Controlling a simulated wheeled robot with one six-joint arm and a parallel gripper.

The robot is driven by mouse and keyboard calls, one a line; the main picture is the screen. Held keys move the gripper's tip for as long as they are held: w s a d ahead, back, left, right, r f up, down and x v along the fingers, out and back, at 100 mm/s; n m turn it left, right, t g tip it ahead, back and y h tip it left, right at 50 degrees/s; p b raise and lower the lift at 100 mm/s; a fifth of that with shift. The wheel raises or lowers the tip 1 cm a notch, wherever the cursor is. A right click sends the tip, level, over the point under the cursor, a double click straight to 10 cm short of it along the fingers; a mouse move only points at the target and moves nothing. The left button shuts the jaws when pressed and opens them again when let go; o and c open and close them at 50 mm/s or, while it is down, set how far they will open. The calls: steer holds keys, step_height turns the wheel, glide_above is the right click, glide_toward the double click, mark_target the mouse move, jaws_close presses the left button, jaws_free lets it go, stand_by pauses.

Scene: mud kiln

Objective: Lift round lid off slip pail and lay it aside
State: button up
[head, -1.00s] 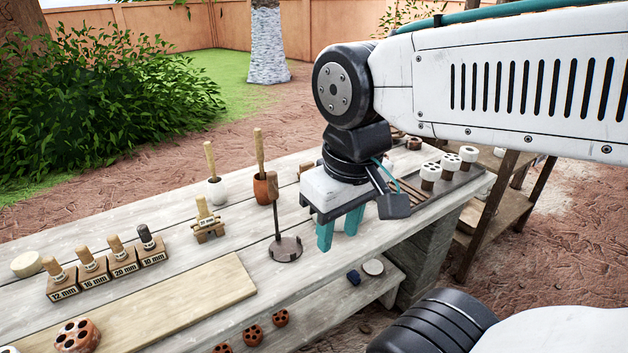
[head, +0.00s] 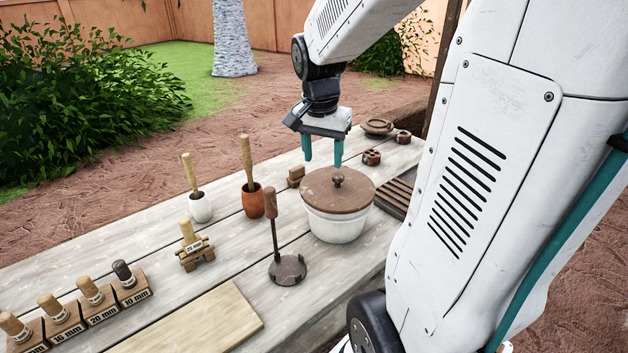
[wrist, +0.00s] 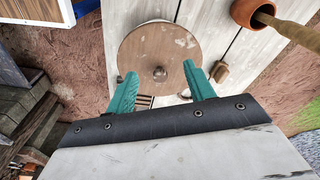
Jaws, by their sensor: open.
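The round brown wooden lid (head: 325,189) lies on the white slip pail (head: 336,226), which stands near the table's right edge. A small dark knob (head: 338,180) stands up at the lid's middle. My gripper (head: 323,163) is open and empty, above and toward the far side of the lid in the head view. In the wrist view the lid (wrist: 160,45) is ahead of the fingertips (wrist: 163,80), with the knob between the two teal fingers in the picture. The lid hides most of the pail there. Contact between fingers and knob does not show.
A dark stamping tool with a wooden handle (head: 274,235) stands left of the pail. An orange pot (head: 253,200) and a white pot (head: 200,209) hold pestles. Brown pieces (head: 372,157) lie behind the pail. A bare board (head: 190,322) lies in front.

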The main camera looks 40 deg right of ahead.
mark_target(338, 175)
steer(key=d+f+m, duration=0.1)
steer(key=d+f, duration=0.1)
steer(key=f, duration=0.1)
steer(key=w+d+f+m, duration=0.1)
steer(key=d+f, duration=0.1)
steer(key=f, duration=0.1)
steer(key=d+f, duration=0.3)
steer(key=shift+w+m, duration=0.2)
steer(key=shift+m, duration=0.2)
steer(key=shift+f, duration=0.55)
steer(key=c, duration=0.9)
